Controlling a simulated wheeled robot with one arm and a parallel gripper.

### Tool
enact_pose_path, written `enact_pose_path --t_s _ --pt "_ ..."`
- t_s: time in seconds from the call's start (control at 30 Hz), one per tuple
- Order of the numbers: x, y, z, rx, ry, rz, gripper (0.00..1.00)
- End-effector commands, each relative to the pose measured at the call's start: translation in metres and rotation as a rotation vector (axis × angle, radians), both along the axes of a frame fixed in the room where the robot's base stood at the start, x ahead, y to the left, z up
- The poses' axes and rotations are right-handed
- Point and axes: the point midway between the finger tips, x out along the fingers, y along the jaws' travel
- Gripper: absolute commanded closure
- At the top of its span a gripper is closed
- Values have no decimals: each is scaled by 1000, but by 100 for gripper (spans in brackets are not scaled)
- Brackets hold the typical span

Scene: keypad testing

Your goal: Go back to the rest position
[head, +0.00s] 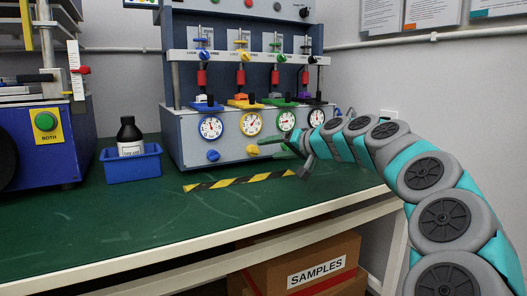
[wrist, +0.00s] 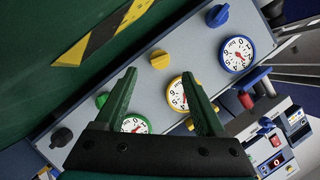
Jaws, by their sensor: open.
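My gripper (head: 276,148) is at the front of the blue-grey test machine (head: 178,135), by its lower right part. In the wrist view my gripper (wrist: 160,75) has its two green fingers spread apart with nothing between the tips. The yellow knob (wrist: 159,59) shows just beyond the gap, and the yellow dial (wrist: 178,93) is seen between the fingers. The green knob (wrist: 102,100) is left of the left finger. The green dial (wrist: 134,124) is partly covered by that finger. Whether the fingers touch the panel cannot be told.
A blue bin (head: 132,167) with a black bottle (head: 129,133) stands left of the machine. A yellow-black strip (head: 238,181) lies on the green table (head: 150,222) in front. Another blue machine (head: 78,130) stands far left. The table's front is clear.

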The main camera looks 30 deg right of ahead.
Motion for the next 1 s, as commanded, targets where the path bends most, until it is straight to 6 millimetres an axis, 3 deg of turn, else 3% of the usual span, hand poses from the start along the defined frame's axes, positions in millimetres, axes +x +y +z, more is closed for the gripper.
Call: enact_pose_path --t_s 0.13,0.63,1.0 --pt "-11 -3 3 -1 1 0 29" --pt "-11 -3 5 0 1 0 29" --pt "-11 -3 66 0 1 0 29"
